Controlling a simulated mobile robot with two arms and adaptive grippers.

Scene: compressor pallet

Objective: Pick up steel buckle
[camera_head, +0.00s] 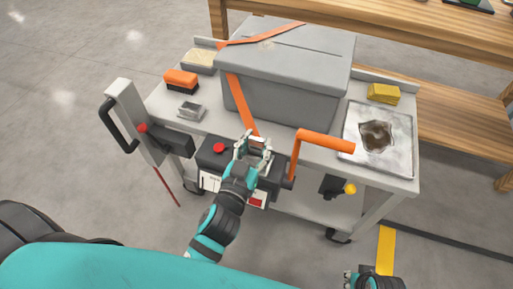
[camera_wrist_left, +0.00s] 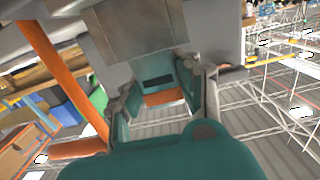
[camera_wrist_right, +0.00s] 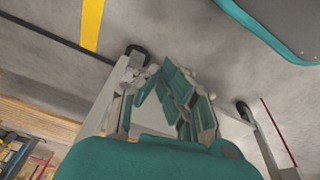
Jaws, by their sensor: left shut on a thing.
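My left gripper (camera_head: 253,148) is at the front middle of the cart, at the lower end of the orange strap (camera_head: 240,100). In the left wrist view its fingers (camera_wrist_left: 160,90) are closed around a grey piece with a dark slot, which I take for the steel buckle (camera_wrist_left: 150,67). Orange shows just below the slot. In the head view the fingers hide most of this piece. My right gripper (camera_head: 375,281) is at the bottom edge, away from the cart top. In the right wrist view its fingers (camera_wrist_right: 160,75) stand apart with nothing between them.
The grey lidded box (camera_head: 285,85) stands behind the left gripper. An orange lever (camera_head: 325,140) rises close to its right. A small grey metal block (camera_head: 191,110), orange-black brush (camera_head: 181,80), yellow sponge (camera_head: 383,93) and metal tray (camera_head: 350,148) are on the cart.

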